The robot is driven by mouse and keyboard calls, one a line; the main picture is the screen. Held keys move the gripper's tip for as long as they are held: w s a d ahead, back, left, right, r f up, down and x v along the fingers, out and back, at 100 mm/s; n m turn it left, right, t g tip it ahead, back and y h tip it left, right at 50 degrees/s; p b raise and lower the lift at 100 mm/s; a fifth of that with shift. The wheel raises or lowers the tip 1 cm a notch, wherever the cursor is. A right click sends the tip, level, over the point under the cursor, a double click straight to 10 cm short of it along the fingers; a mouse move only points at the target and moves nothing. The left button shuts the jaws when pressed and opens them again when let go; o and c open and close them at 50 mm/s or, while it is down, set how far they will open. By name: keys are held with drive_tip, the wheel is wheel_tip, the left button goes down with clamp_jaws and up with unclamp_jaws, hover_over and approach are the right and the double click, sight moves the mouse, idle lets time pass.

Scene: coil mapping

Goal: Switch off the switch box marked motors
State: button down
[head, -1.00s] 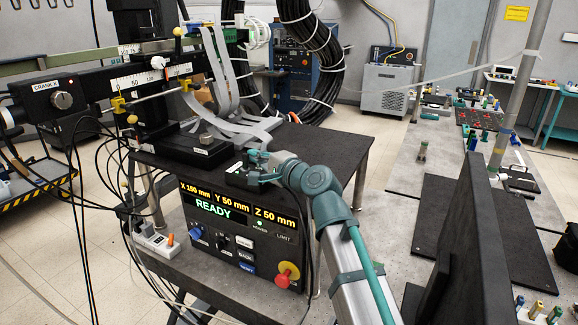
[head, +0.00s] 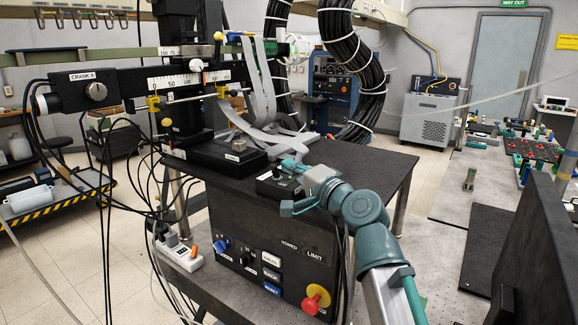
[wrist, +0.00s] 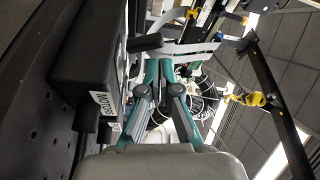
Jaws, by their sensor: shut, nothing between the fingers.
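The motors switch box (head: 276,186) is a small black box on the dark tabletop, left of my gripper in the head view. In the wrist view the box (wrist: 85,55) fills the left side, with a white label turned sideways that seems to read MOTORS. A black handle-like part (wrist: 146,43) projects from it near my fingertips. My gripper (head: 292,166) is shut and empty, with its teal fingers close above the box. In the wrist view the fingertips (wrist: 159,66) are together beside the handle; whether they touch it I cannot tell.
The control panel (head: 262,245) under the table has a dark display and a red knob on yellow (head: 316,298). Grey ribbon cables (head: 262,90) and a scaled rail (head: 185,82) stand behind the box. Black cables hang at the left.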

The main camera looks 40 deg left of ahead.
drive_tip(key=d, duration=0.3)
drive_tip(key=s+d, duration=0.1)
drive_tip(key=d, duration=0.6)
drive_tip(key=shift+s+f, duration=0.35)
drive_tip(key=shift+s, duration=0.05)
